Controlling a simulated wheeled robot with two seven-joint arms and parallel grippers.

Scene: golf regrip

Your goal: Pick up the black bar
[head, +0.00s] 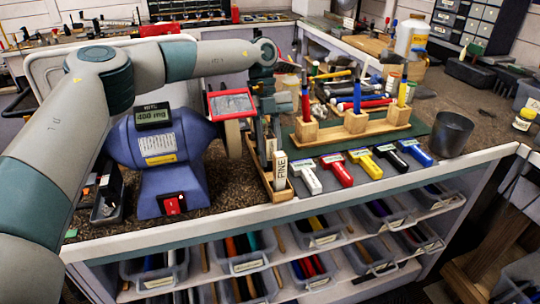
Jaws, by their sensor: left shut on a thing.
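My left gripper (266,128) hangs from the left arm over the narrow wooden tray (278,195) in the middle of the bench. It points down and is shut on a dark upright bar (261,142), which shows only in part between and below the fingers. A pale block marked FINE (280,170) stands upright in the tray just to the right of the bar. A black labelled piece (390,158) lies at the bench front in a row with white, red, yellow and blue ones. My right gripper is not in view.
A blue grinder (160,165) with a 400 mg display (153,115) stands left of the gripper. A wooden rack (355,124) with upright tools is to the right, and a dark cup (453,133) stands beyond it. Bins (240,262) fill the shelves below.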

